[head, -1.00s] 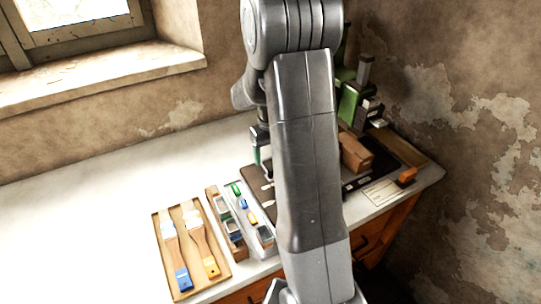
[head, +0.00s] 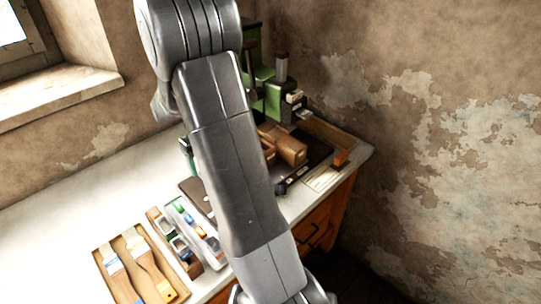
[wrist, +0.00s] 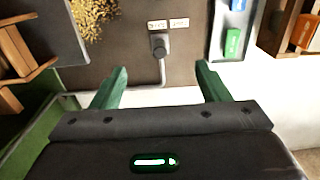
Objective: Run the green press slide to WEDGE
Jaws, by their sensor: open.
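The green press (head: 272,98) stands at the back of the bench in the head view, partly hidden by my arm. Small pale labels (head: 294,96) show on its right side, too small to read. In the wrist view my gripper (wrist: 161,69) is open, with two green fingers spread apart. A grey knob with a bent rod (wrist: 159,47) shows between and beyond the fingertips, apart from both. My arm hides the gripper in the head view. I cannot tell the slide's position.
Brown blocks (head: 284,145) stand before the press. A paintbrush tray (head: 138,268) and a clear tray of coloured pieces (head: 193,228) lie at the bench front. Gold shavings (wrist: 92,14) lie at upper left in the wrist view. The bench (head: 60,222) is clear at left.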

